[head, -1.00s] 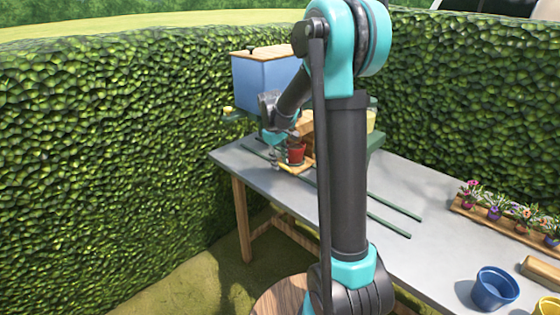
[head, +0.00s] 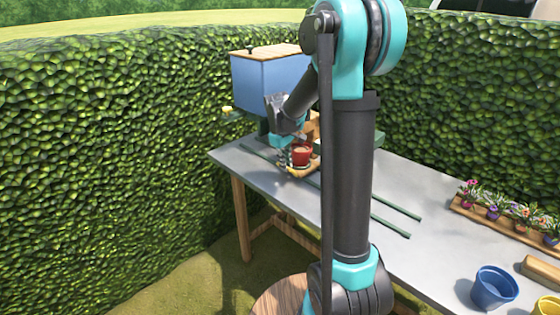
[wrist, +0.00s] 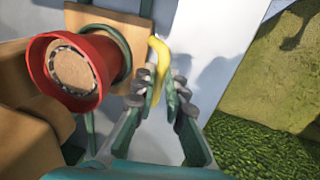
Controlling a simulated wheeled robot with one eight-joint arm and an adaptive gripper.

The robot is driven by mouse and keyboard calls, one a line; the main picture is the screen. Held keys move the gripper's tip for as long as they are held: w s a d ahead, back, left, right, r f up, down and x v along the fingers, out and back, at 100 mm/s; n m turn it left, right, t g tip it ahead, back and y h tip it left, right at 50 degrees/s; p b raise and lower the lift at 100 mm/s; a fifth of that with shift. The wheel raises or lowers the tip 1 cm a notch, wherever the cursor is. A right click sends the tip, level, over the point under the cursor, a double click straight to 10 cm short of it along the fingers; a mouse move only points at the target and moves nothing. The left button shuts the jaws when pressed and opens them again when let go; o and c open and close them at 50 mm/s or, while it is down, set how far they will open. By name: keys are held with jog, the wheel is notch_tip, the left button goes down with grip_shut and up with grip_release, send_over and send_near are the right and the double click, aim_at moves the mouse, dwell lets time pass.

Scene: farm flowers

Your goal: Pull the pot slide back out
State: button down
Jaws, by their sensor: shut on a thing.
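The pot slide is a wooden board, seen in the wrist view (wrist: 122,25) and, partly hidden, in the head view (head: 314,165). A red pot stands on it, in the head view (head: 302,155) and the wrist view (wrist: 92,88); a brown round surface shows inside the pot. The slide's yellow handle (wrist: 161,52) lies between the fingers of my gripper (wrist: 160,92), which is shut on it. In the head view my gripper (head: 284,162) is just left of the pot, low over the table. My arm hides part of the slide.
A blue hopper with a wooden lid (head: 265,85) stands above the slide's area. Green rails (head: 396,206) run along the grey table (head: 430,195). A flower tray (head: 490,222) and a blue pot (head: 495,288) are at right. Hedges close off the back.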

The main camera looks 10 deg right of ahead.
jog(key=s+d, duration=0.2)
jog(key=s, duration=0.1)
jog(key=s+d, duration=0.1)
jog(key=s, duration=0.1)
jog(key=shift+s+d, duration=0.1)
jog(key=shift+d, duration=0.3)
jog(key=c, duration=1.6)
grip_release()
jog(key=shift+r, duration=0.1)
jog(key=r, duration=0.4)
jog(key=s+a+r, duration=0.1)
jog(key=r, duration=0.6)
jog(key=shift+s+a+r, duration=0.15)
jog(key=shift+a+r, duration=0.2)
jog(key=shift+a, duration=0.05)
